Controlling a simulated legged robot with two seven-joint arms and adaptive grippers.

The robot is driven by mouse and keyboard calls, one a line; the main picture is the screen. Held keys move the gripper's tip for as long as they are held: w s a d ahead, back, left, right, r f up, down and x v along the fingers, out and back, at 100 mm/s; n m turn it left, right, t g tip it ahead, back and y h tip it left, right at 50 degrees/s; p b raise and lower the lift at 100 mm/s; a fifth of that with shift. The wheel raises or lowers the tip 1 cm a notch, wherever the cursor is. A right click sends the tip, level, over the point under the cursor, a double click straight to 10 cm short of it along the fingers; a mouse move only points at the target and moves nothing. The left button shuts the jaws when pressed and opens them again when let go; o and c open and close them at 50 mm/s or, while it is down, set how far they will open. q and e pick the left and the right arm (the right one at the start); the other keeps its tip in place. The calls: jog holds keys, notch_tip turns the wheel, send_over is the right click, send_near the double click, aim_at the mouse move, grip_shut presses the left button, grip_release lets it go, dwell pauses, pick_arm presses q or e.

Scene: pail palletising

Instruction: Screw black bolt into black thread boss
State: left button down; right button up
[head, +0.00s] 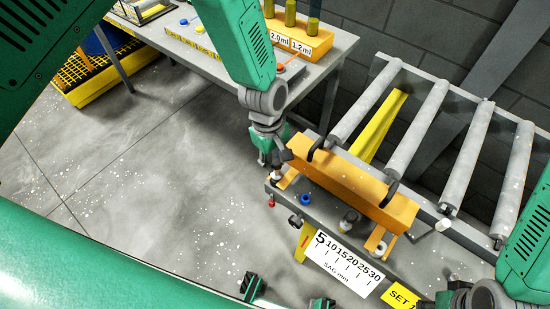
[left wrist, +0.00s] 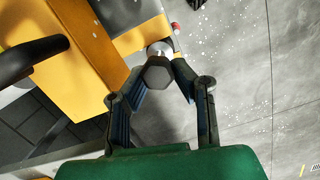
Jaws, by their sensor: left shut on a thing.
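My left gripper (head: 276,163) is over the left end of the grey fixture plate (head: 328,211), pointing down. In the left wrist view its fingers (left wrist: 158,82) are closed around a dark hexagonal bolt head (left wrist: 158,72). A pale round part (left wrist: 160,48) shows just beyond the bolt; I cannot tell whether the bolt is seated in it. A dark round boss (head: 348,221) and a blue one (head: 305,199) stand on the plate. Two dark finger pads at the bottom edge look like my right gripper (head: 287,295), spread apart and empty; most of it is cut off.
An orange angled bar (head: 352,185) with black handles (head: 391,194) lies along the plate. A roller conveyor (head: 420,125) stands behind it. A scale label (head: 343,264) hangs at the front. A grey table (head: 335,48) with an orange rack stands at the back.

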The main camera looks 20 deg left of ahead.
pick_arm(q)
jog(key=c, duration=1.3)
grip_release()
jog(key=shift+o, duration=0.2)
jog(key=shift+r, duration=0.1)
notch_tip(320, 180, up, 12)
jog(key=a, duration=0.1)
jog(key=shift+w+a+f, duration=0.2)
jog(key=shift+w, duration=0.25)
